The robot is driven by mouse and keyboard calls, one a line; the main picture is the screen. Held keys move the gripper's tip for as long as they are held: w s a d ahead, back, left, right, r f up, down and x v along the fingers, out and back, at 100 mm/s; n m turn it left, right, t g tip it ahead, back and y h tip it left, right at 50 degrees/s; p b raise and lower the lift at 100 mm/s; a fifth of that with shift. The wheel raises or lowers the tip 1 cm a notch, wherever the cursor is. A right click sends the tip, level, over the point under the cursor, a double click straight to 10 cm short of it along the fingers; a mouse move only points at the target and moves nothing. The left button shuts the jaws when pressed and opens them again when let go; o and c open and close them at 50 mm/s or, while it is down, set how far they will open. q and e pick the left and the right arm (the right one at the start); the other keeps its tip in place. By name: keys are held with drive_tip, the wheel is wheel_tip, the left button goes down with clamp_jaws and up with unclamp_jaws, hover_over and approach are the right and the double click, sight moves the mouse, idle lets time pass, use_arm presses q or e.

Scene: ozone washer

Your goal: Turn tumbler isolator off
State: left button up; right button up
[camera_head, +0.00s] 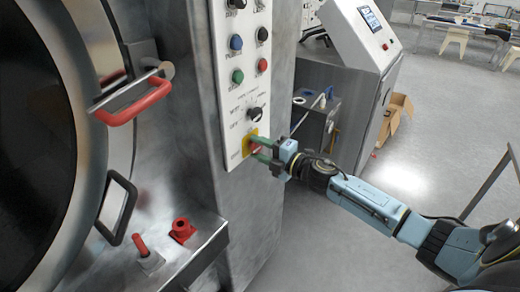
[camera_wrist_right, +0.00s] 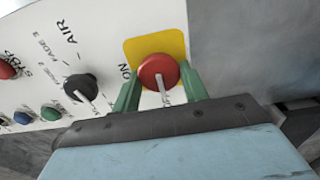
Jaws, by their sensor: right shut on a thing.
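The isolator is a red rotary knob on a yellow plate, low on the white control panel. In the right wrist view the red knob (camera_wrist_right: 158,72) sits between the two green fingers of my right gripper (camera_wrist_right: 160,90), with the yellow plate (camera_wrist_right: 142,46) behind it. In the head view my right gripper (camera_head: 262,151) reaches the panel from the right and its fingers cover most of the knob. The yellow plate (camera_head: 248,140) shows just left of the fingers. My right gripper is shut on the red knob. My left gripper is not in view.
Above the isolator on the white panel (camera_head: 228,100) are a black selector knob (camera_head: 254,114) and several coloured buttons. A round door with a red handle (camera_head: 134,103) stands left. A metal ledge (camera_head: 205,240) carries red fittings. A grey console (camera_head: 350,60) stands behind; open floor lies right.

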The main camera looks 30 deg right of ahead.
drive_tip(key=o, duration=0.9)
drive_tip(key=b+v, duration=0.1)
drive_tip(key=v, duration=1.2)
drive_tip(key=shift+s, duration=0.2)
